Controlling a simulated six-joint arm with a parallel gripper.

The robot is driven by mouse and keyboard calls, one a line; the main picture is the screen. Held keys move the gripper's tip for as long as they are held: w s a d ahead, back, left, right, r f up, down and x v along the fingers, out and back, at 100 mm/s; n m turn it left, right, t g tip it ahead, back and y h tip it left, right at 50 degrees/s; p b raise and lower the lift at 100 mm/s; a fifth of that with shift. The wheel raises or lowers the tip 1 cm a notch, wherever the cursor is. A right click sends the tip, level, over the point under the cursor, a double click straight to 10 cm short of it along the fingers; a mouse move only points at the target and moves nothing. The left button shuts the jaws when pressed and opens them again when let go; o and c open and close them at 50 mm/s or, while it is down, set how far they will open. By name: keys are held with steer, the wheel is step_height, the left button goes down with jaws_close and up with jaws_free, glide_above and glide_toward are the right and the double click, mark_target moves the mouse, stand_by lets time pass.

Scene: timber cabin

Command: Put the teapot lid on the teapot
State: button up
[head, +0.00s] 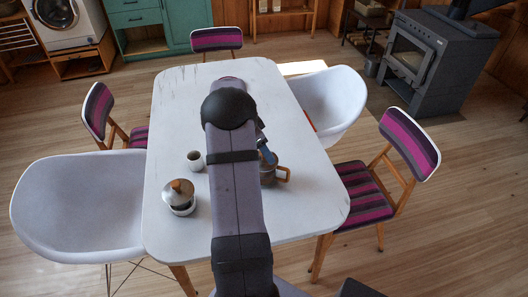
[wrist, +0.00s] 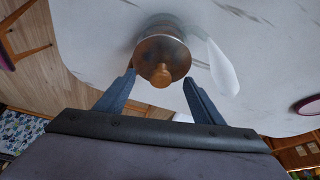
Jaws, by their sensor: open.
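In the head view, a brownish-grey pot with a wooden handle (head: 283,173), likely the teapot, stands on the table, partly hidden behind my arm. My gripper (head: 265,156) is at this pot, also mostly hidden.
A small white cup (head: 195,161) stands behind the white pot. A pale elongated shape (wrist: 224,70) lies beside the brown piece. The white table (head: 185,108) is clear at its far left and near right. White and striped chairs surround it.

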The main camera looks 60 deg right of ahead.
steer(key=b+v, duration=0.1)
steer(key=v, duration=0.5)
steer(key=shift+b, duration=0.35)
stand_by(0.3)
steer(key=s+a+f+n+y, duration=0.2)
steer(key=a+f+n, duration=0.3)
steer(key=a+n, duration=0.25)
steer(key=s+a+f+n+y, duration=0.2)
steer(key=a+f+n, duration=0.3)
steer(key=a+n, duration=0.25)
steer(key=s+a+r+n, duration=0.2)
steer(key=a, duration=0.9)
steer(key=s+a+r+n, duration=0.1)
steer(key=s+a+n, duration=0.2)
steer(key=a, duration=0.9)
steer(key=w+a+r+n+t, duration=0.2)
steer(key=w+a+r+n, duration=0.1)
steer(key=a, duration=0.4)
steer(key=shift+w+r+n, duration=0.3)
steer(key=shift+w+n, duration=0.1)
steer(key=shift+n, duration=0.1)
